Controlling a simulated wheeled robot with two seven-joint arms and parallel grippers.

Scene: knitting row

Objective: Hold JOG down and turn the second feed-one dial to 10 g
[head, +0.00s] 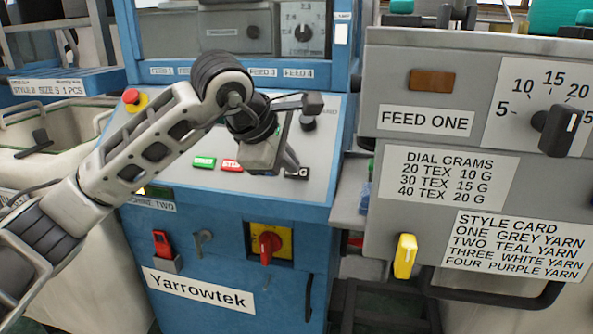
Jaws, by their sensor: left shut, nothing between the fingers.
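The feed-one dial (558,130) is a black knob on the grey panel at the right, beside the FEED ONE label (426,121). Its scale shows 5, 10, 15 and 20, with more partly cut off. The white pointer line points up and slightly right, not at 10. The black JOG button (297,173) is on the sloped blue-edged console, right of the green and red buttons. My left gripper (291,164) is shut and empty, its tips at the upper edge of JOG. I cannot tell whether they press it. My right gripper is not in view.
A red emergency button (131,97) is at the console's upper left. A red rotary switch (268,246) and a Yarrowtek label (199,289) are on the blue front. A yellow handle (405,256) is on the grey panel. The dial grams card (446,179) reads 20 TEX 10 G.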

